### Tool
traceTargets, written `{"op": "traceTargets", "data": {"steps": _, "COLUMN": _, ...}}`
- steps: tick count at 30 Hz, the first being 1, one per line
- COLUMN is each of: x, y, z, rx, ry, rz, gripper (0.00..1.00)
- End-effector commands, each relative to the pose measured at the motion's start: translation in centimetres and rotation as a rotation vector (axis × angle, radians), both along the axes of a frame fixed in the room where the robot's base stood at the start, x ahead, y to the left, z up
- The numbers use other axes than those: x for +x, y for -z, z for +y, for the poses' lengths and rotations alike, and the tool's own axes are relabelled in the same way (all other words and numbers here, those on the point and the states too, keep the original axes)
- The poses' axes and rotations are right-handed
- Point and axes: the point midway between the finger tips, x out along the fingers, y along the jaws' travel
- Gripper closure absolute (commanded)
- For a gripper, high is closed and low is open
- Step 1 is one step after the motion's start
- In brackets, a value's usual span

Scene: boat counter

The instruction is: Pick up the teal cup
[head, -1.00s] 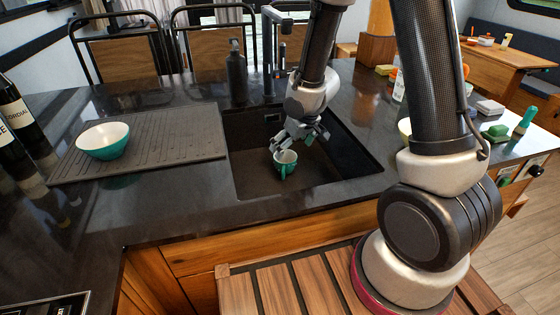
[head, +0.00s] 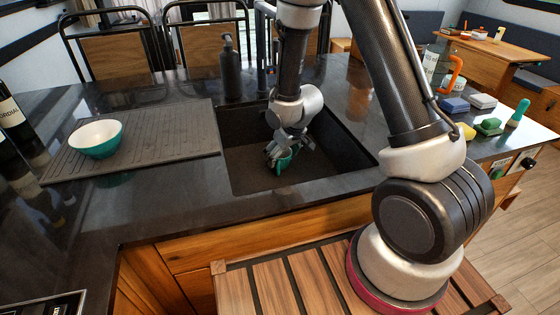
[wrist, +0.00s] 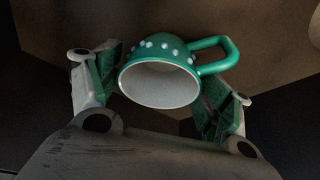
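The teal cup (head: 287,161) is in the dark sink, mostly hidden by my gripper (head: 283,151) in the head view. In the wrist view the cup (wrist: 165,72) has white raised dots, a pale inside and a looped handle pointing right. Its mouth faces the wrist camera. My gripper is open, with one finger on the left of the cup and the other on the right, below the handle. A small gap seems to show at the left finger; contact at the right finger is unclear.
The sink (head: 245,170) has raised walls around the cup. A dark soap bottle (head: 230,72) stands behind it. A teal bowl (head: 96,140) sits on the ribbed drying mat (head: 180,150) at left.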

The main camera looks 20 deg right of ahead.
Motion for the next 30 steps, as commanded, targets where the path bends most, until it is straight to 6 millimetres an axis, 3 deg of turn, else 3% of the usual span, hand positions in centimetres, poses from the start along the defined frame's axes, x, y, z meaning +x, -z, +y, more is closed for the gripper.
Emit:
{"op": "traceTargets", "data": {"steps": 1, "x": 0.0, "y": 0.0, "z": 0.0, "rx": 0.0, "ry": 0.0, "rz": 0.0, "gripper": 0.39}}
{"op": "traceTargets", "data": {"steps": 4, "x": 0.0, "y": 0.0, "z": 0.0, "rx": 0.0, "ry": 0.0, "rz": 0.0, "gripper": 0.57}}
{"op": "traceTargets", "data": {"steps": 6, "x": 0.0, "y": 0.0, "z": 0.0, "rx": 0.0, "ry": 0.0, "rz": 0.0, "gripper": 0.63}}
{"op": "traceTargets", "data": {"steps": 17, "x": 0.1, "y": -0.9, "z": 0.0, "rx": 0.001, "ry": -0.001, "rz": -0.003, "gripper": 0.63}}
{"op": "traceTargets", "data": {"steps": 20, "x": 0.1, "y": -2.3, "z": 0.0, "rx": 0.001, "ry": -0.001, "rz": -0.004, "gripper": 0.63}}
{"op": "traceTargets", "data": {"steps": 24, "x": 0.1, "y": -5.8, "z": 0.0, "rx": 0.001, "ry": -0.002, "rz": -0.007, "gripper": 0.63}}
{"op": "traceTargets", "data": {"steps": 30, "x": 0.0, "y": -8.2, "z": -0.1, "rx": 0.001, "ry": 0.0, "rz": -0.002, "gripper": 0.63}}
